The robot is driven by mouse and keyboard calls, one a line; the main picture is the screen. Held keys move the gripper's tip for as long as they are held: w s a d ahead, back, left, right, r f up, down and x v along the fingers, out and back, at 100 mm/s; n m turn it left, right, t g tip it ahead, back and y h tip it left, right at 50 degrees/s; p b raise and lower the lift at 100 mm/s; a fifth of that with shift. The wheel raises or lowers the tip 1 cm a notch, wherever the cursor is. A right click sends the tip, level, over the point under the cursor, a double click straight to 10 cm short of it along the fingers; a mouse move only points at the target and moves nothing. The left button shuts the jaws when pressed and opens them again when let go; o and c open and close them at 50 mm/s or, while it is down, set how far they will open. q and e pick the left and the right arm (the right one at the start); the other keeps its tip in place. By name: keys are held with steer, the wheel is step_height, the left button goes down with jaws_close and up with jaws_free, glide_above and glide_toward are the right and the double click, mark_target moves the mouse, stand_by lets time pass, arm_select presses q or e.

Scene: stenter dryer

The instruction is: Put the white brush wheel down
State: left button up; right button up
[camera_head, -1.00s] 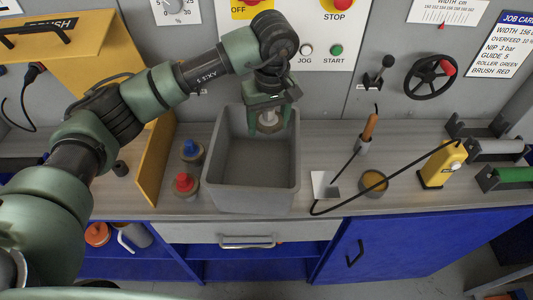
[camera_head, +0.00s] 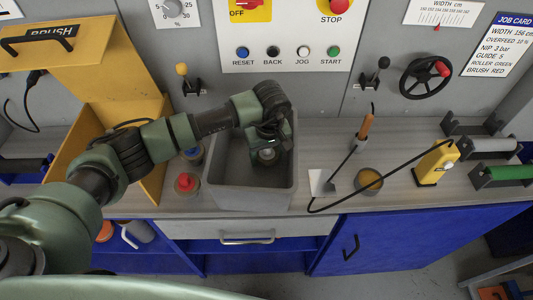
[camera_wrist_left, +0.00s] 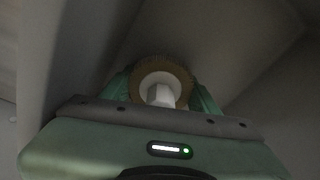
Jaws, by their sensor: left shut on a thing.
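The white brush wheel (camera_wrist_left: 157,82) shows in the left wrist view with a white hub and a tan bristle rim. It sits between the fingers of my left gripper (camera_wrist_left: 160,92), which is shut on it. In the head view the left gripper (camera_head: 266,152) is down inside the grey bin (camera_head: 250,199), near its back right, with the pale wheel (camera_head: 266,155) at its fingertips. I cannot tell whether the wheel touches the bin floor. My right gripper is not in view.
Red-topped (camera_head: 185,183) and blue-topped bottles stand left of the bin, beside a yellow panel (camera_head: 155,170).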

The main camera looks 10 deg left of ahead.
arm_select(q)
steer(key=shift+f, duration=0.15)
steer(key=o, duration=1.6)
steer(key=shift+r, duration=0.45)
steer(key=r+b, duration=0.1)
steer(key=r, duration=0.2)
steer(key=s+r+b, duration=0.1)
steer(key=r, duration=0.3)
steer(key=r+b, duration=0.1)
steer(key=r, duration=0.3)
steer(key=shift+s+d+r+b, duration=0.15)
steer(key=shift+d+b, duration=0.2)
steer(key=shift+d, duration=0.05)
